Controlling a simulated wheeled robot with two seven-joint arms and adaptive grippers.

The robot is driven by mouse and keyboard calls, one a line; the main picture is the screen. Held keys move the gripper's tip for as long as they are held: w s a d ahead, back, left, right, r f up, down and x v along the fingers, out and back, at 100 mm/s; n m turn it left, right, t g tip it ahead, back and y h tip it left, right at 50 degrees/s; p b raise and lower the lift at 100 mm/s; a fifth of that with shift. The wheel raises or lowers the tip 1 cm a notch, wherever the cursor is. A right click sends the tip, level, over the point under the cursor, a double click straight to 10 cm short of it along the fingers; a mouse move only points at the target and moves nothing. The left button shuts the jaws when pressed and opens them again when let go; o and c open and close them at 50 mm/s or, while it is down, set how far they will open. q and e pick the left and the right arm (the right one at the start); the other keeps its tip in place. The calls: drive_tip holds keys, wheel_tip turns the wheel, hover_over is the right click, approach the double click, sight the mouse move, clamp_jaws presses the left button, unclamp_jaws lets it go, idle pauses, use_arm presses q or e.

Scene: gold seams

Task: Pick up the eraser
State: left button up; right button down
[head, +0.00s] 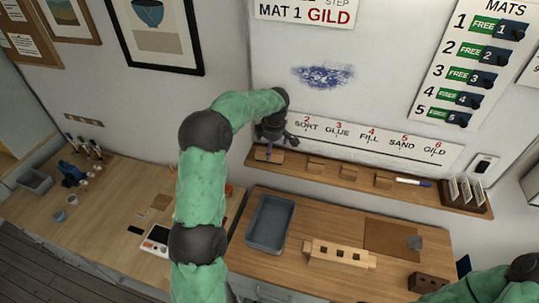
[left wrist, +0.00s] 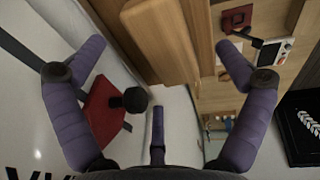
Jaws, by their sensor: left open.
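My left gripper (head: 272,133) is at the wall ledge, its dark fingers spread. A small block (head: 268,155) sits on the ledge's left end, just below the fingers. It may be the eraser, but the gripper partly covers it and I cannot be sure. In the left wrist view my gripper (left wrist: 157,95) is open, with nothing held between its purple fingers. A pale wooden block (left wrist: 160,40) shows close by at the top of that view; I cannot tell whether it is the eraser. My right gripper is out of view.
The wooden ledge (head: 335,176) carries several small blocks and a marker (head: 413,182). A whiteboard (head: 390,60) with a blue scribble (head: 323,76) is above. Below, a grey tray (head: 270,222), a pegged wooden piece (head: 338,255) and a brown mat (head: 385,238) occupy the bench.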

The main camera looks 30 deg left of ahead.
use_arm(q)
drive_tip(key=f, duration=0.2)
drive_tip(key=shift+w+a+f, duration=0.25)
drive_tip(key=shift+f, duration=0.05)
drive_tip(key=shift+s, duration=0.1)
drive_tip(key=c, duration=1.3)
